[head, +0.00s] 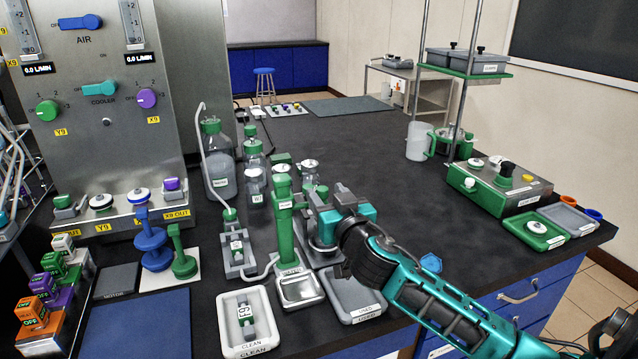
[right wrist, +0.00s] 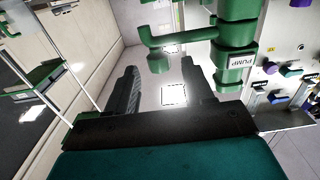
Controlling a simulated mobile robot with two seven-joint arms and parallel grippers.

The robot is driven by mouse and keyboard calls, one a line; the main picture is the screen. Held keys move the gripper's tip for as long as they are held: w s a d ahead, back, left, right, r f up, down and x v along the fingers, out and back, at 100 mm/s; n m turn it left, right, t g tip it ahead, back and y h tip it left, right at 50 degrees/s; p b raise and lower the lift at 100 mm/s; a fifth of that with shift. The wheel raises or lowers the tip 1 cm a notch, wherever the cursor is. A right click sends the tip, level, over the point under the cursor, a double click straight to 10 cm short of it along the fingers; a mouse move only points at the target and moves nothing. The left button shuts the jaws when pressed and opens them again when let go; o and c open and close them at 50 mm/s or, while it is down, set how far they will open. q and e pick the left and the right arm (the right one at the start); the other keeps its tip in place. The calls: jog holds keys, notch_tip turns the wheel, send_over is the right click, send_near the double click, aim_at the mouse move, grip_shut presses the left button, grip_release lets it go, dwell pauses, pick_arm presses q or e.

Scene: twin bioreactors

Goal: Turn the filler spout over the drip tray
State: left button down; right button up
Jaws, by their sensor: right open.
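The green filler post (head: 285,235) stands upright left of my right gripper in the head view. The post (right wrist: 235,45) carries a PUMP label in the right wrist view. The green spout (right wrist: 182,36) sticks out sideways from it there, with a downturned nozzle (right wrist: 158,63). A small steel tray (head: 300,291), seemingly the drip tray, sits at the post's foot. My right gripper (head: 329,194) is open and empty, close beside the post. Its fingers (right wrist: 160,78) are spread below the spout in the wrist picture, apparently not touching it. My left gripper is not in view.
A grey USED tray (head: 366,308) and a white CLEAN tray (head: 262,333) lie along the front edge. Bottles (head: 219,165) crowd behind the post. A green device (head: 500,188) stands at right. The black worktop (head: 375,145) is clear beyond my gripper.

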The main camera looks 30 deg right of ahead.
jog(key=shift+x, duration=2.5)
grip_shut()
